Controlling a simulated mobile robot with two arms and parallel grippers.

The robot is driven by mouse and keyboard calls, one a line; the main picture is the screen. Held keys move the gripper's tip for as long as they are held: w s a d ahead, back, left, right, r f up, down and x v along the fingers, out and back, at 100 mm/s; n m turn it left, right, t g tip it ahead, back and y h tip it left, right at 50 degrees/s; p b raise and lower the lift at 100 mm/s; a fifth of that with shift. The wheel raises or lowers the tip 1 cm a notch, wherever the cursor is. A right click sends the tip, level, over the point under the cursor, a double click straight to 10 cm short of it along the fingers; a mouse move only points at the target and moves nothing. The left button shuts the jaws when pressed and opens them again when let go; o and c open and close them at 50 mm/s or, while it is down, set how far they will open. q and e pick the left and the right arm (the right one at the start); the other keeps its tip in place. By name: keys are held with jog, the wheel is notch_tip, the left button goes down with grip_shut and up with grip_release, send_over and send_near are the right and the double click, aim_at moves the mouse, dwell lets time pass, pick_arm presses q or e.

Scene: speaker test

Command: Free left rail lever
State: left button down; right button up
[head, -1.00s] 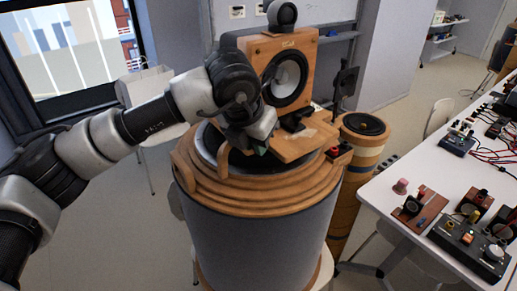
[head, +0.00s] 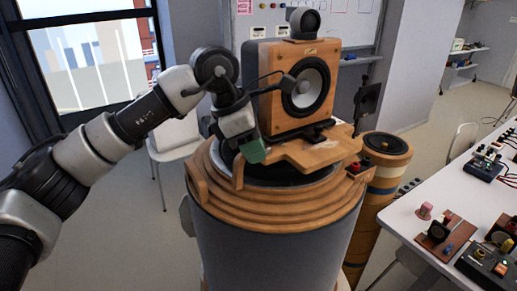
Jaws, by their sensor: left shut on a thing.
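A wooden speaker (head: 270,98) with a dark round cone stands on a wooden plate (head: 318,152) on top of a large grey drum with stepped wooden rings (head: 280,215). My left gripper (head: 252,152), with green fingertips, is at the plate's left end, low over the drum top. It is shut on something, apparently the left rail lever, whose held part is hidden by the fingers. A short upright wooden piece (head: 238,172) stands just below the gripper, on the drum's near left rim. My right gripper is out of view.
A slimmer wooden cylinder (head: 383,185) stands right of the drum, with a dark panel on a stand (head: 366,103) behind. A white table (head: 415,225) with electronics is at the right. A white chair (head: 175,135) stands behind my left arm.

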pick_arm(q)
jog(key=shift+w+a+m, duration=0.2)
jog(key=shift+a+m, duration=0.05)
jog(key=shift+m, duration=0.55)
jog(key=shift+r+g, duration=0.1)
jog(key=shift+g, duration=0.2)
jog(key=c, duration=1)
grip_release()
jog(key=shift+c, duration=0.2)
jog(key=b+v, duration=0.1)
jog(key=v, duration=0.9)
jog(key=shift+a+r, duration=0.3)
